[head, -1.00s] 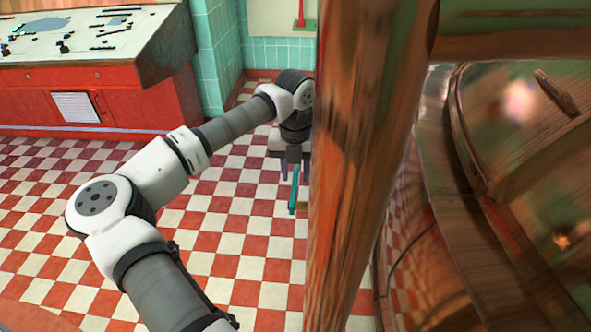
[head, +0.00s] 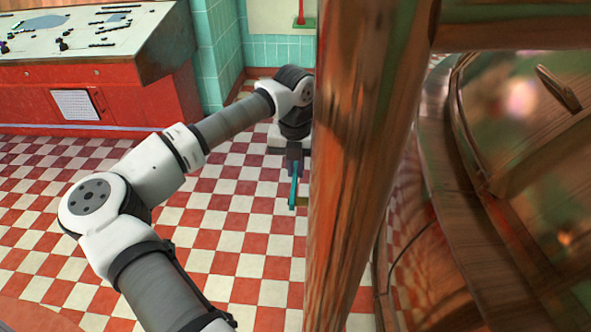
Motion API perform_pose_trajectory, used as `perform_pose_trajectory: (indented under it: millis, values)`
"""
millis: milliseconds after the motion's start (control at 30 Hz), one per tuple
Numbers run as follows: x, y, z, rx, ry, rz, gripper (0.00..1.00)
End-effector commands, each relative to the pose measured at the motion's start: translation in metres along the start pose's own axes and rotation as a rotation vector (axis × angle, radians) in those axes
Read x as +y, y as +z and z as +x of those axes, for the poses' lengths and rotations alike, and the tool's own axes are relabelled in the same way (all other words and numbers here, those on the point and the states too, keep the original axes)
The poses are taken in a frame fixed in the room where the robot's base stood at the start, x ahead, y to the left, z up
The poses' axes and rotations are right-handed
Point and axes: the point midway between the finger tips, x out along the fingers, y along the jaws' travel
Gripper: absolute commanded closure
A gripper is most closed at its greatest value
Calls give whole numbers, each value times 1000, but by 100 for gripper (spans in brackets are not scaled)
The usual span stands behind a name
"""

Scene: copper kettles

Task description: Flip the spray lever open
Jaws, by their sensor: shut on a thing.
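My gripper (head: 293,166) hangs at the end of my arm, just left of the wooden post, and points down. It is shut on a narrow teal bar (head: 293,188), which looks like the spray lever. The bar stands nearly upright below the gripper. The fingertips are small and dark here, and the post may hide part of the gripper's right side. What the bar is attached to cannot be made out.
A red control console (head: 70,85) is at the back left. The checkered floor (head: 230,225) is open.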

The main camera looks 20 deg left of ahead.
Motion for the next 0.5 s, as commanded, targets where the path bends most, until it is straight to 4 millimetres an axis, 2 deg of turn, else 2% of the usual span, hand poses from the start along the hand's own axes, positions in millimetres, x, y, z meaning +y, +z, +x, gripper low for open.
perform_pose_trajectory:
  millis: [33, 200, 500]
  values:
    - [1, 1, 4, -35, 2, -2, 100]
    - [1, 2, -4, -141, 1, -1, 100]
    - [0, 0, -17, -227, 1, -1, 100]
